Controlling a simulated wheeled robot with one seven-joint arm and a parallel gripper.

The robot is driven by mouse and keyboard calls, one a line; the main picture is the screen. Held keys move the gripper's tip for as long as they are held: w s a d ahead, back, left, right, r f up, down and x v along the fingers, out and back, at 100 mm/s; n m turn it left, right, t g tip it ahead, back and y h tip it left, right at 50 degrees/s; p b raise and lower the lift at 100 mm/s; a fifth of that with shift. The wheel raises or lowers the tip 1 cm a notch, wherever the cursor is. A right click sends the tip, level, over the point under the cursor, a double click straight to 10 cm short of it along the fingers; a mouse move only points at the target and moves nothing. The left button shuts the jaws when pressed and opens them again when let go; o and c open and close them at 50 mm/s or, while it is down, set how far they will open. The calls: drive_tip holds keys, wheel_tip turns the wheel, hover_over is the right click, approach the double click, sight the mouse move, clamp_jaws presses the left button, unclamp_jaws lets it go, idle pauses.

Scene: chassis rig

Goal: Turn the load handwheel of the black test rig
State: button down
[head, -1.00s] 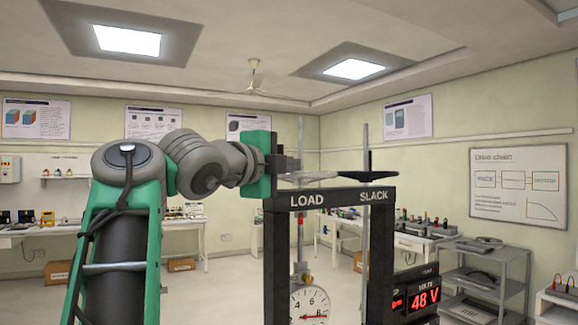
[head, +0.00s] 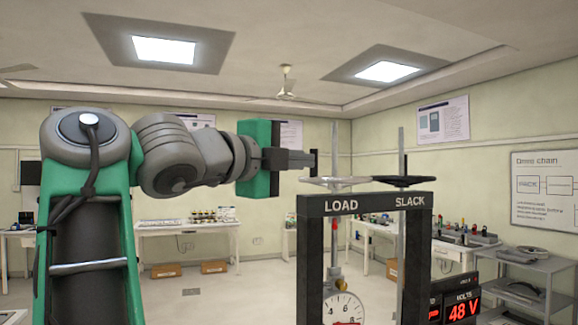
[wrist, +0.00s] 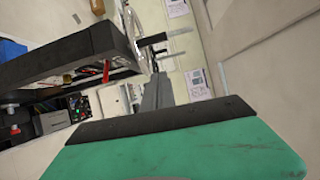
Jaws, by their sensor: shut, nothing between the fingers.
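The black test rig (head: 310,260) stands right of centre in the head view, with LOAD and SLACK on its crossbar. The load handwheel (head: 345,182) is a thin, light grey horizontal wheel on an upright rod above LOAD. A pale ring in the wrist view (wrist: 132,20) looks like the same wheel. My gripper (head: 313,161) is shut and empty. Its fingertips appear just above the wheel's left side, left of the rod; I cannot tell whether they touch. In the wrist view my gripper (wrist: 158,82) shows its grey fingers pointing past the rig's black frame.
The black slack handwheel (head: 404,181) sits close on the right, on its own tall rod (head: 401,150). A dial gauge (head: 343,308) hangs inside the frame below. A red 48 V display (head: 463,308) is at right. A grey shelf (head: 530,285) stands beyond.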

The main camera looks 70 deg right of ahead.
drive_tip(key=w+d+m+t+h, duration=0.1)
drive_tip(key=w+m+t, duration=0.25)
drive_tip(key=m, duration=1.25)
drive_tip(key=w+d+m+t, duration=0.1)
drive_tip(key=w+m+t, duration=0.25)
drive_tip(key=m, duration=1.25)
drive_tip(key=s+d, duration=0.4)
drive_tip(key=d, duration=0.4)
drive_tip(key=shift+s+f+g, duration=0.15)
drive_tip(key=shift+f+g, duration=0.15)
drive_tip(key=shift+f, duration=0.05)
drive_tip(key=shift+n, duration=0.4)
